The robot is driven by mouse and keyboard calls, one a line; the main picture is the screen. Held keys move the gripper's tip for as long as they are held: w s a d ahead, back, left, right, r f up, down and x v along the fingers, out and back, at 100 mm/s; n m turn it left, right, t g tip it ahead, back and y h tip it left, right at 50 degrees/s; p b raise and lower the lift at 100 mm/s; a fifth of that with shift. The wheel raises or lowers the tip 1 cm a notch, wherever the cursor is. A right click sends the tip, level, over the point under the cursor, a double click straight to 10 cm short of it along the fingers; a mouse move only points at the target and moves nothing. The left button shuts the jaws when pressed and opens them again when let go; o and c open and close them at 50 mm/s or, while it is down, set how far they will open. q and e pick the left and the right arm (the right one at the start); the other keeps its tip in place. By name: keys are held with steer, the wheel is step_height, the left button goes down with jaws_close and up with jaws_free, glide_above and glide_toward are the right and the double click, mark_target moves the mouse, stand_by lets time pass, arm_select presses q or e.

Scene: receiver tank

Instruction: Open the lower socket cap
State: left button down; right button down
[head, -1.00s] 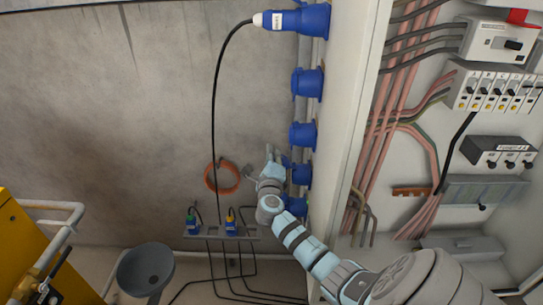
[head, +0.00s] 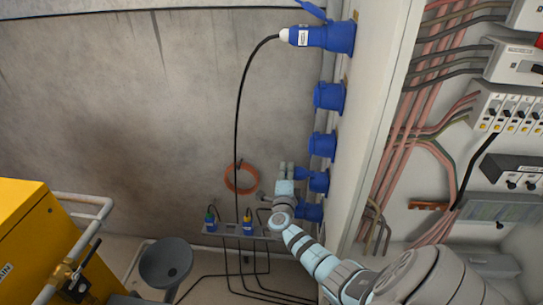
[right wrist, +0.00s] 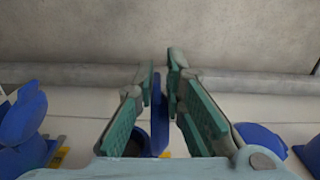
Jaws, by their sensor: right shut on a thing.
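Blue capped sockets run down the side of the cabinet in the head view. My right gripper (head: 287,167) is beside the fourth one down, the lower socket (head: 319,181). In the right wrist view the right gripper (right wrist: 161,72) is shut on the lower socket cap (right wrist: 157,120), a thin blue plate seen edge-on between its green pads. The cap stands out from the socket, and a dark round opening shows just left of it, partly hidden by a finger. How far the cap is swung is hard to tell. My left gripper is not in view.
A top socket (head: 335,37) holds a plug with a black cable (head: 237,120). Another blue socket (head: 312,212) sits just below the gripper. A rack with plugs (head: 238,234), a grey funnel (head: 165,262) and a yellow machine (head: 30,240) stand at lower left.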

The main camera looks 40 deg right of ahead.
steer(key=shift+f+n, duration=0.75)
steer(key=shift+n, duration=0.15)
steer(key=c, duration=1.8)
jaws_free()
steer(key=shift+s, duration=0.1)
steer(key=v, duration=1.2)
